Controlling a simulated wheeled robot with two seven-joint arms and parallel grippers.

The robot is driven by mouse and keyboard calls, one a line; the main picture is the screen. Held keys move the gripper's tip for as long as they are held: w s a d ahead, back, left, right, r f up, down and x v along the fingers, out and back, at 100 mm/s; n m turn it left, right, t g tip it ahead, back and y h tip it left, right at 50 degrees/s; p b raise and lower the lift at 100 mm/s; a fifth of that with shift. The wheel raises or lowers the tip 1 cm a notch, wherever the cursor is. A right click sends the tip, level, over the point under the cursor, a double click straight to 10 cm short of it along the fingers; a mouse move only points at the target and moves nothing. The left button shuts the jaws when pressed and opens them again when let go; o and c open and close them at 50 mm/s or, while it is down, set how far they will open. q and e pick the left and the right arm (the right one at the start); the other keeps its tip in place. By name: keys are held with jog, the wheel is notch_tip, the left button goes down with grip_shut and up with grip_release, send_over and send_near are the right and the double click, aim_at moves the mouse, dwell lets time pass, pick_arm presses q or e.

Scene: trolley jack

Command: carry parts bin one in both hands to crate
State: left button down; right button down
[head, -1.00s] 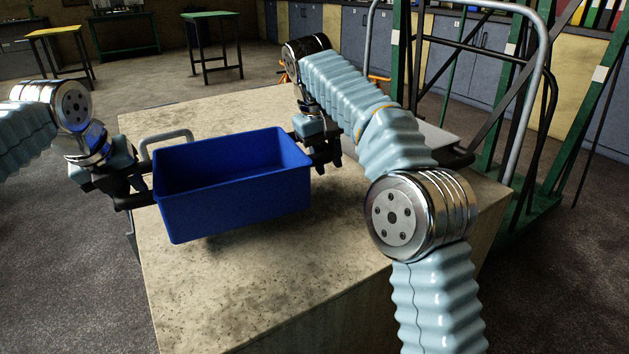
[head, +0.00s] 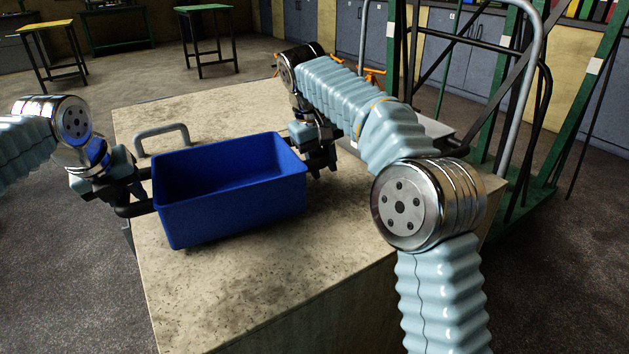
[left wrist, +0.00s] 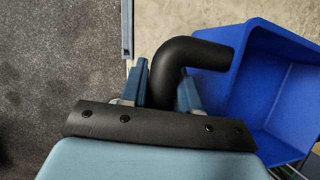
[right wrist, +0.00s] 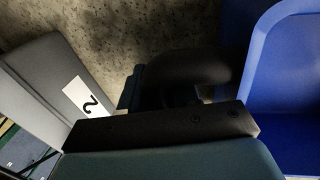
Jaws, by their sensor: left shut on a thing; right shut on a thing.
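The blue parts bin (head: 235,207) is empty and upright, slightly tilted in the head view, over the pale block-like top (head: 240,290). A shadow lies under it; I cannot tell whether it touches the top. My left gripper (head: 128,188) is shut on the bin's black left handle, which shows between its fingers in the left wrist view (left wrist: 200,52). My right gripper (head: 318,155) is shut on the right handle, dark in the right wrist view (right wrist: 195,68). No thing is clearly marked as the crate; the pale block may be it.
A grey metal handle (head: 162,138) stands at the block's back left edge. A grey plate labelled 2 (right wrist: 60,82) lies close beside my right gripper. A green trolley frame (head: 585,100) stands at the right. The block's front top is clear.

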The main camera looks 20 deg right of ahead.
aim_at(319, 150)
pick_arm(q)
jog(key=shift+f, duration=0.65)
pick_arm(e)
jog(key=shift+f, duration=0.65)
pick_arm(q)
jog(key=c, duration=0.8)
grip_release()
pick_arm(e)
jog(key=c, duration=0.8)
grip_release()
pick_arm(q)
jog(key=shift+v, duration=5.95)
pick_arm(e)
jog(key=shift+s+a+r, duration=0.1)
jog(key=shift+a+r, duration=0.15)
jog(key=shift+r, duration=0.95)
jog(key=shift+w+a+r, duration=0.1)
jog(key=shift+a+r, duration=0.1)
jog(key=shift+r, duration=1.05)
jog(key=shift+s+a+r, duration=0.1)
jog(key=shift+a+r, duration=0.15)
jog(key=shift+r, duration=0.95)
